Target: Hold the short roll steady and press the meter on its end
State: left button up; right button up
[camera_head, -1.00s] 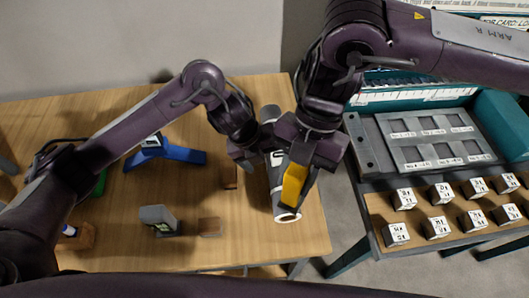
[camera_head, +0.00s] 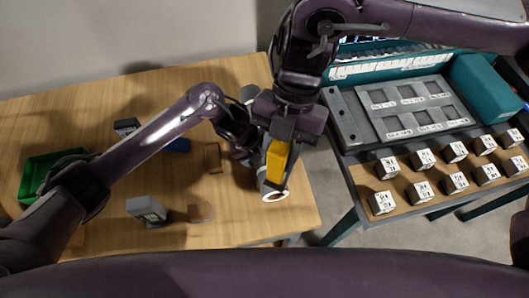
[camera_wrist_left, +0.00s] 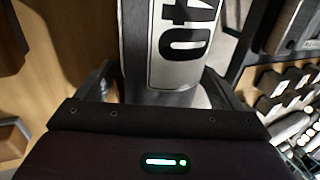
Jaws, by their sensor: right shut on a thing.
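A grey roll with a white label lies on the wooden table; its round, white-rimmed near end (camera_head: 275,196) shows in the head view, and most of its body is hidden by my grippers. In the left wrist view the roll (camera_wrist_left: 180,40) shows a large "40". My left gripper (camera_wrist_left: 163,90) is open, with a finger on either side of the roll; firm contact is not visible. My right gripper (camera_head: 287,135) is shut on the yellow meter (camera_head: 277,160), above the roll and close to its near end. Whether the meter touches the roll cannot be told.
A grey box with a small display (camera_head: 147,208) and wooden blocks (camera_head: 201,212) (camera_head: 212,158) stand left of the roll. A green tray (camera_head: 45,172) is farther left. On the right, a side table holds a grey slotted board (camera_head: 400,112) and several white cubes (camera_head: 423,158).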

pick_arm(q)
jog(key=c, duration=1.2)
jog(key=shift+o, duration=0.2)
pick_arm(e)
jog(key=s+a+f+n+t+y, duration=0.1)
jog(key=s+a+f+y, duration=0.35)
jog(key=a, duration=0.45)
jog(key=s+a+f+n+t+y, duration=0.1)
jog(key=s+a+f+n+y, duration=0.25)
jog(key=a, duration=0.55)
jog(key=s+d+f+m+t, duration=0.4)
jog(key=d+f+t, duration=0.3)
jog(key=d, duration=0.3)
jog(key=s+d+f+m+t, duration=0.5)
jog(key=d+f+t, duration=0.3)
jog(key=d+t, duration=0.2)
jog(key=shift+d+m, duration=0.55)
jog(key=shift+m, duration=0.3)
